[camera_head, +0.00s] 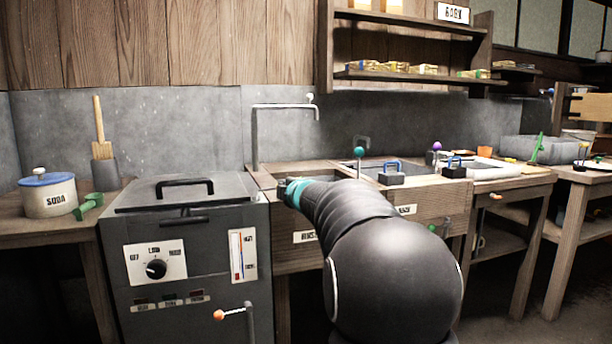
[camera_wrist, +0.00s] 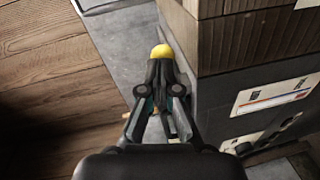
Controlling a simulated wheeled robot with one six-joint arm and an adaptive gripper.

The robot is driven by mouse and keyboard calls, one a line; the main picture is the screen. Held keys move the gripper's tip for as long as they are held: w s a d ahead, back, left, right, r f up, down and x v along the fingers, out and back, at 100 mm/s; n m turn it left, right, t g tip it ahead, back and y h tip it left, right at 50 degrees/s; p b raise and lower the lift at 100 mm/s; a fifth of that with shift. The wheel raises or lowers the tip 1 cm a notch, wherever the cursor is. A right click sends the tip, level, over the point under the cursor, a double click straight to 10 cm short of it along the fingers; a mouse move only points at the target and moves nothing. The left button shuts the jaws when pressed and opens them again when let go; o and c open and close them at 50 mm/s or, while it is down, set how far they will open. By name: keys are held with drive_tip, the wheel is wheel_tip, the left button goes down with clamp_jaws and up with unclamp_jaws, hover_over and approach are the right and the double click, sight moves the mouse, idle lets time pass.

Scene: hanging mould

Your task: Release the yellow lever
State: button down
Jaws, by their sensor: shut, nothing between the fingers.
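In the wrist view a round yellow knob (camera_wrist: 162,51), which looks like the end of the yellow lever, sits right at my fingertips. My gripper (camera_wrist: 163,64) is shut with nothing between its fingers. The fingertips overlap the near side of the knob in the picture; I cannot tell whether they touch it. The rest of the lever is hidden behind the fingers. In the head view my gripper (camera_head: 284,188) is at the left end of the wooden sink counter, beside the grey machine. The yellow knob cannot be made out there.
The grey machine (camera_head: 185,235) with a black-handled lid stands at left, with an orange-tipped lever (camera_head: 219,315) on its front. A metal tap (camera_head: 255,140) rises behind my gripper. Levers with teal (camera_head: 359,152) and purple (camera_head: 437,146) knobs stand further right. A wooden shelf (camera_head: 410,77) hangs above.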

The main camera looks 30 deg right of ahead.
drive_tip(key=shift+w, duration=0.35)
drive_tip(key=shift+d, duration=0.25)
idle(0.3)
drive_tip(key=s+r+p, duration=0.1)
drive_tip(key=s+r, duration=0.1)
drive_tip(key=s, duration=1.1)
drive_tip(key=shift+d+p, duration=0.15)
drive_tip(key=shift+p, duration=0.15)
